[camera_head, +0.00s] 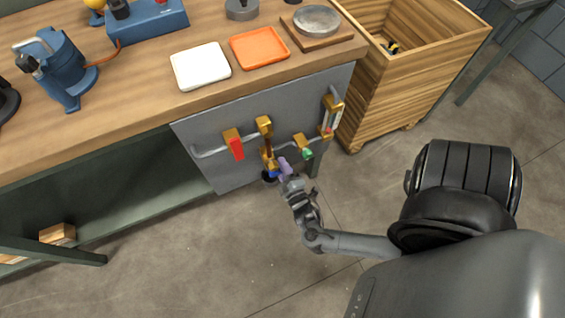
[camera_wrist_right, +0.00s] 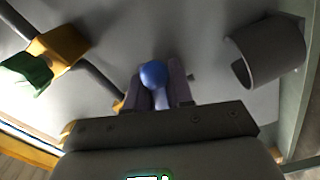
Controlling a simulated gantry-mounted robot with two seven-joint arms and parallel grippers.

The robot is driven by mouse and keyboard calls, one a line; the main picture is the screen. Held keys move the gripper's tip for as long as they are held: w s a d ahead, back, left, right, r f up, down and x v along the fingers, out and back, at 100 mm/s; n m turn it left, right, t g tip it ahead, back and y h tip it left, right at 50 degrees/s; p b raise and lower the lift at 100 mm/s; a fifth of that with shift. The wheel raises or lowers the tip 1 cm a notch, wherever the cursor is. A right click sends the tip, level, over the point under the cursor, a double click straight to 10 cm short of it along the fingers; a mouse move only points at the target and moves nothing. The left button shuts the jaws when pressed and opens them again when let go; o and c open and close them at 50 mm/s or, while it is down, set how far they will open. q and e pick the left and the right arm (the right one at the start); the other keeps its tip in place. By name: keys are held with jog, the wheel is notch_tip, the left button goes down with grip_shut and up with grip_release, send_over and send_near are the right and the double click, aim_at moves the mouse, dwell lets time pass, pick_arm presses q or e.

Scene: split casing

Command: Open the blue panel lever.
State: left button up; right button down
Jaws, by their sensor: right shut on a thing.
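The blue lever (camera_head: 272,173) sits low on the grey panel (camera_head: 212,122) at the front of the workbench, below a gold fitting. My right gripper (camera_head: 284,166) is at this lever. In the right wrist view the lever's round blue end (camera_wrist_right: 153,74) shows between the two purple-grey fingers (camera_wrist_right: 158,88), which are shut on it. The far part of the lever is hidden by the gripper. My left gripper is in neither view.
A red lever (camera_head: 236,148) hangs left of the blue one, and a green lever (camera_head: 307,154) is close on the right; it also shows in the wrist view (camera_wrist_right: 24,76). A grey open cylinder (camera_wrist_right: 266,52) juts out nearby. A wooden crate (camera_head: 405,85) stands right of the panel.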

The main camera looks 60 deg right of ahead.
jog(key=shift+w+a+f+m+p, duration=0.1)
jog(key=shift+f+m+p, duration=0.15)
jog(key=shift+m, duration=0.45)
jog(key=shift+a+f+m+p, duration=0.1)
jog(key=shift+f+m+p, duration=0.1)
jog(key=shift+m, duration=0.5)
jog(key=c, duration=1.1)
grip_release()
jog(key=p+v, duration=0.3)
jog(key=v, duration=0.7)
jog(key=shift+s+a, duration=0.25)
